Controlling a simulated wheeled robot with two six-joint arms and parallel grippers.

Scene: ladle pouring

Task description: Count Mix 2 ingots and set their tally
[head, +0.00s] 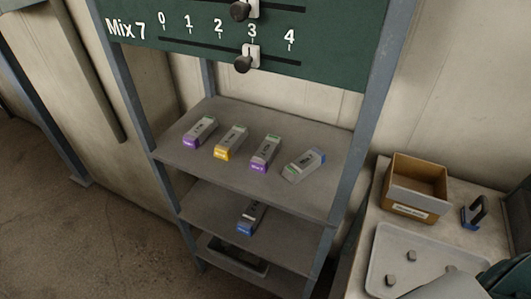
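Several grey ingots lie on the upper shelf (205,165): one with a purple end (200,131), one with a yellow end (231,141), another with a purple end (265,153), and one with green and blue ends (304,165). An ingot with a blue end (251,217) lies on the shelf below. Their small lettering is unreadable, so I cannot tell which are Mix 2. The green tally board (340,60) shows a "Mix 7" row marked 0 to 4; its slider (250,56) stands near 3. Another slider (246,9) shows above; its label is out of view. Neither gripper is in view.
A bench on the right holds an open brown box (418,185) with a label, a blue-and-black object (475,212), and a pale tray (390,240) with small grey lumps. Blue-grey rack posts (372,100) flank the shelves. Bare floor (80,230) lies at the left.

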